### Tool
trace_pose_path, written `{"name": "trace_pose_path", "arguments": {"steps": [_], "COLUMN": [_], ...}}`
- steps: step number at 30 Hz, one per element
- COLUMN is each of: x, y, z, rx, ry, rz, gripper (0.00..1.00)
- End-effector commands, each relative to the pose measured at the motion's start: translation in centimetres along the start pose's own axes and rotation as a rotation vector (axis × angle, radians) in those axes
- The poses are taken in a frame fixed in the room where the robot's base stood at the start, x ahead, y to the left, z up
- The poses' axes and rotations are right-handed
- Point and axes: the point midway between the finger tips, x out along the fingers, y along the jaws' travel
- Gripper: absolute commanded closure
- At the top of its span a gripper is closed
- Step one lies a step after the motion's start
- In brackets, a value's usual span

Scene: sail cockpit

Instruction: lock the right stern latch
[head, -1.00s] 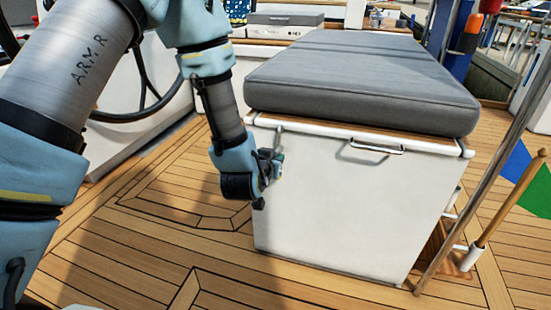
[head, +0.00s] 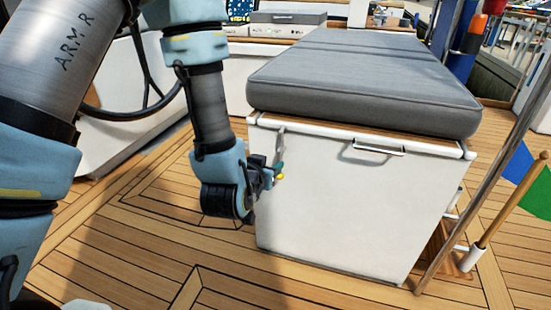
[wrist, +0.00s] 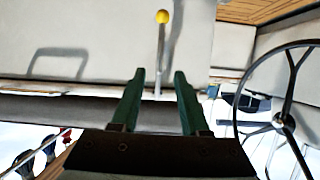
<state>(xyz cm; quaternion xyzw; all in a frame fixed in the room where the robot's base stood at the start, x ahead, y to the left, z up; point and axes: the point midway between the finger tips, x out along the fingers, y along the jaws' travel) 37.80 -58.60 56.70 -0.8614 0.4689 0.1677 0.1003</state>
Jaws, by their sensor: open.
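The stern latch is a thin metal lever (head: 281,143) with a yellow ball knob (head: 280,176), hanging down the white locker front near its upper left corner. In the wrist view, which looks upside down, the lever (wrist: 161,55) runs up from the lid edge to the yellow knob (wrist: 162,17). My gripper (head: 276,170) is at the locker's left side, close to the knob. In the wrist view the green fingers of my gripper (wrist: 157,76) are apart, with the lever's base showing between their tips. Whether they touch the lever I cannot tell.
A grey cushion (head: 365,80) lies on the white locker (head: 345,215). A metal handle (head: 375,148) sits right of the latch. A steering wheel (wrist: 286,120) stands to one side. A metal pole (head: 480,165) is at the locker's right. The teak deck (head: 150,245) is clear at left.

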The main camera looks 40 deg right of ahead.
Motion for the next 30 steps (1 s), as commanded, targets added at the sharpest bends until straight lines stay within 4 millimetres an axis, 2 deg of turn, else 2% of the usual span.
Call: {"name": "trace_pose_path", "arguments": {"steps": [1, 12, 30], "x": [-1.1, -2.9, -3.2], "y": [0.0, 0.0, 0.0], "z": [-0.3, -0.3, 0.0], "rx": [0.001, 0.0, 0.0], "ry": [-0.004, -0.003, 0.0], "rz": [0.001, -0.001, -0.001], "gripper": [0.55, 0.55, 0.55]}}
